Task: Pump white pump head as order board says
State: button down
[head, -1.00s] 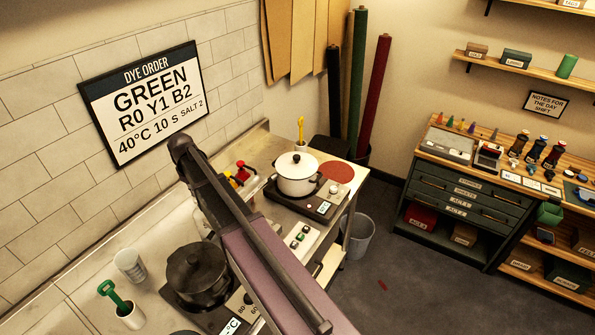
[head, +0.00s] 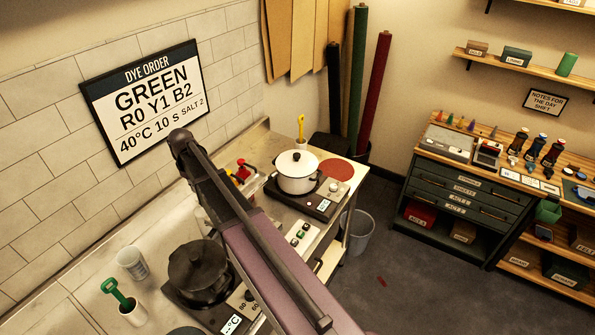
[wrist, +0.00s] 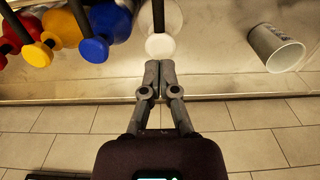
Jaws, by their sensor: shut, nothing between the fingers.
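The order board (head: 145,100) on the tiled wall reads "DYE ORDER GREEN R0 Y1 B2 40°C 10 S SALT 2". Blue (wrist: 95,50), yellow (wrist: 38,54) and red (wrist: 5,45) pump heads sit to the left. In the head view my arm hides the gripper and most of the pumps.
A grey-white cup (wrist: 275,48) stands right of the white pump. In the head view a black pot (head: 199,272) and a white pot (head: 296,172) stand on hotplates. A cup with a green scoop (head: 120,298) is front left. The wall runs close behind the counter.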

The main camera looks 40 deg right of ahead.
jog(key=shift+f+b, duration=1.95)
jog(key=shift+b, duration=0.05)
jog(key=shift+r, duration=0.15)
jog(key=shift+r+p, duration=1.85)
jog(key=shift+p, duration=0.15)
notch_tip(320, 180, up, 6)
jog(key=p, duration=0.6)
jog(key=shift+s+f, duration=0.1)
jog(key=shift+s, duration=0.05)
dwell(0.3)
